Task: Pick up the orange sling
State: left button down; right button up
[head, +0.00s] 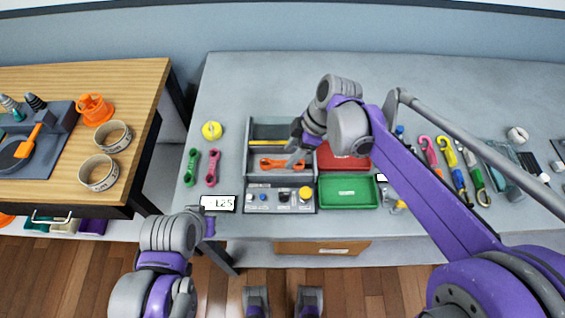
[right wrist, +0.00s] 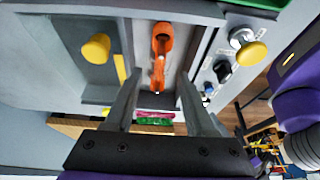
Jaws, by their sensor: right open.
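The orange sling (head: 272,163) lies in the grey tray (head: 250,135) on the grey bench, seen in the head view. It also shows in the right wrist view (right wrist: 160,45), long and narrow with a loop at its far end. My right gripper (head: 294,160) is at the sling's right end and partly hides it. In the right wrist view my right gripper (right wrist: 155,85) is open, one finger on each side of the sling, holding nothing. My left arm shows at the lower left of the head view, but its fingers do not show.
A red tray (head: 345,163) and a green tray (head: 347,192) stand right of the grey tray. A panel with knobs (head: 268,199) is in front. Green and pink links (head: 212,168) lie left. Several coloured hooks (head: 470,160) lie right. The bench's back is clear.

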aim_at(283, 162)
jog(key=x, duration=0.4)
jog(key=shift+a+r, duration=0.1)
jog(key=shift+a, duration=0.05)
grip_shut()
